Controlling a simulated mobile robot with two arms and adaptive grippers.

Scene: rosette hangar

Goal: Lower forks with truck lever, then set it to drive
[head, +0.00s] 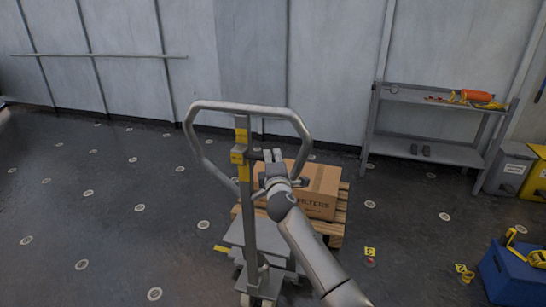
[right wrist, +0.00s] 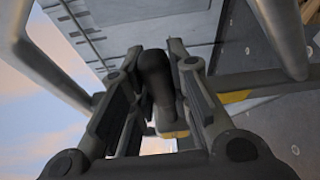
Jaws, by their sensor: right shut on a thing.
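The pallet truck's handle (head: 240,108) is a grey metal loop on an upright post with yellow labels (head: 241,145). My right gripper (head: 272,157) is at the post, inside the loop. In the right wrist view, the dark lever (right wrist: 156,75) with a rounded end stands between the two fingers of the right gripper (right wrist: 160,95), which is shut on it. In the head view the lever is mostly hidden by the gripper. The truck's grey body (head: 262,240) stands below, in front of a wooden pallet (head: 338,222) with a cardboard box (head: 318,190). My left gripper is not in view.
A grey shelf (head: 425,148) with orange and yellow items stands at the back wall. Grey-yellow bins (head: 512,168) and a blue box (head: 508,275) are at the right. Small yellow markers (head: 370,252) stand on the floor. The floor at the left is clear.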

